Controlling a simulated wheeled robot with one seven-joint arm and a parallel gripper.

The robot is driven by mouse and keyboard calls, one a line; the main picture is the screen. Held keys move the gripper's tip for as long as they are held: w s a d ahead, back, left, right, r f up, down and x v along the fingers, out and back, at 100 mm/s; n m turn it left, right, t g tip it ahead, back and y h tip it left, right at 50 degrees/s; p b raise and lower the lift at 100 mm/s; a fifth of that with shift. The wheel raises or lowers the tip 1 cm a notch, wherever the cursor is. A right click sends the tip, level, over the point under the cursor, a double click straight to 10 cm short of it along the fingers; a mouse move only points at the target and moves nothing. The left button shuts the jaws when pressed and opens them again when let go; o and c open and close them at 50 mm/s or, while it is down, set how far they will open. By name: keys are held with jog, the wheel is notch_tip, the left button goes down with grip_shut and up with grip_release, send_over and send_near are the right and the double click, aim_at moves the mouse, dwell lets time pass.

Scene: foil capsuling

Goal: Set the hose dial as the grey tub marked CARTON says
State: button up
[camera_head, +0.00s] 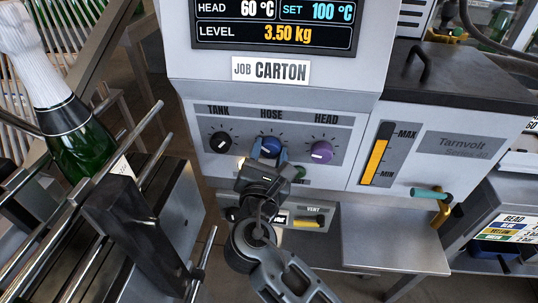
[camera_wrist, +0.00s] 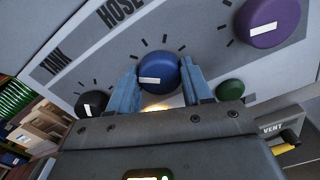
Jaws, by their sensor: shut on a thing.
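The blue hose dial (camera_head: 270,146) sits under the HOSE label on the machine's white front panel, between the black tank dial (camera_head: 220,141) and the purple head dial (camera_head: 321,152). My gripper (camera_head: 264,160) reaches up to it from below. In the wrist view, the two blue-grey fingers (camera_wrist: 160,88) stand on either side of the blue dial (camera_wrist: 158,70), shut on it. A short white mark shows on the dial's face, left of and below its middle. A sign above the dials reads JOB CARTON (camera_head: 271,71). I cannot make out a grey tub marked CARTON.
The display (camera_head: 275,25) reads HEAD 60 °C, SET 100 °C and LEVEL 3.50 kg. A green button (camera_wrist: 230,90) is close beside the right finger. A yellow VENT handle (camera_head: 307,222) is below. A bottle (camera_head: 75,130) and metal rails are at left; a BEAD card (camera_head: 507,225) is at right.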

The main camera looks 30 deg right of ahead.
jog(key=m+b, duration=0.2)
jog(key=m, duration=0.2)
jog(key=shift+f+m, duration=0.15)
jog(key=shift+m, duration=0.15)
jog(key=m+b, duration=0.3)
jog(key=m, duration=0.1)
jog(key=shift+m, duration=0.3)
jog(key=m+b, duration=0.4)
jog(key=m, duration=0.1)
jog(key=shift+f+b, duration=0.1)
jog(key=shift+b, duration=0.2)
jog(key=shift+m+b, duration=1.5)
jog(key=shift+m, duration=0.6)
jog(key=o, duration=1)
jog(key=shift+r, duration=0.2)
jog(key=shift+o, duration=0.2)
jog(key=v, duration=0.8)
